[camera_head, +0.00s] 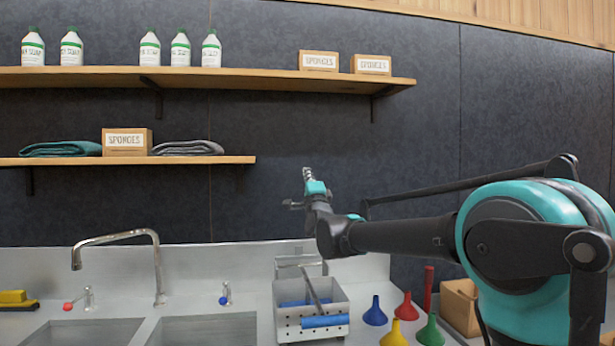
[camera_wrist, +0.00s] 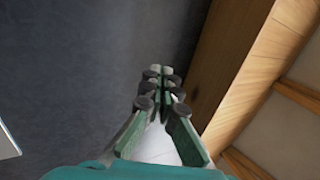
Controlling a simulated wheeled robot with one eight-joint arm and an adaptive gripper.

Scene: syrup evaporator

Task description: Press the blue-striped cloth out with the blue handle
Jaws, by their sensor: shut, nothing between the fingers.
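A perforated metal wringer box (camera_head: 284,323) stands on the steel counter at the lower middle of the head view. Its lever ends in a blue handle (camera_head: 325,321) that lies across the front of the box. Something blue shows inside the box, but I cannot tell whether it is the striped cloth. No cloth with clear blue stripes shows. My gripper (camera_head: 309,175) is raised well above the box, in front of the dark wall. In the wrist view its fingers (camera_wrist: 160,78) are together and hold nothing.
Blue, yellow, green and red funnels (camera_head: 375,312) stand right of the box, with a brown carton (camera_head: 459,307) beyond. Left are a faucet (camera_head: 157,263), sinks (camera_head: 205,330) and small taps. A lower shelf (camera_head: 225,159) with folded cloths hangs left of my gripper.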

